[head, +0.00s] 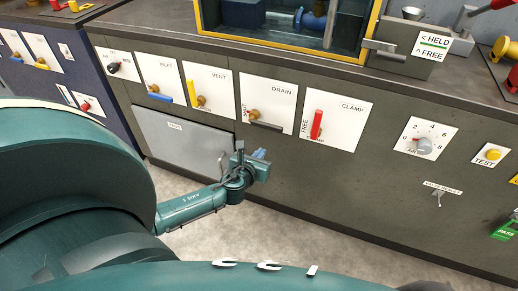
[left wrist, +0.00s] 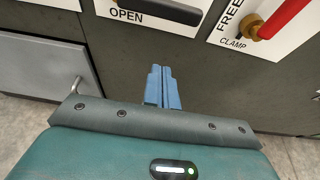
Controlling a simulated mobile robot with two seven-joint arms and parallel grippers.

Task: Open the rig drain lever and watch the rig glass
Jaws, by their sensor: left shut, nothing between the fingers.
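The drain lever (head: 265,126) is a black handle on a brass hub, on the white DRAIN plate (head: 284,97). The handle points right, roughly level along the panel. In the left wrist view the black handle (left wrist: 160,10) shows at the top edge, with the word OPEN below its left part. My left gripper (head: 261,154) is below the drain plate, apart from the lever. Its blue fingers (left wrist: 162,86) are together and empty. A yellow-framed glass window (head: 290,38) stands above the counter, cut off at the top; I cannot tell whether it is the rig glass. My right gripper is out of view.
The red CLAMP lever (head: 317,125) stands upright right of the drain plate. The yellow VENT lever (head: 201,100) and blue INLET lever (head: 159,97) are to the left. A grey door with a handle (head: 222,163) is below. The floor in front shows free room.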

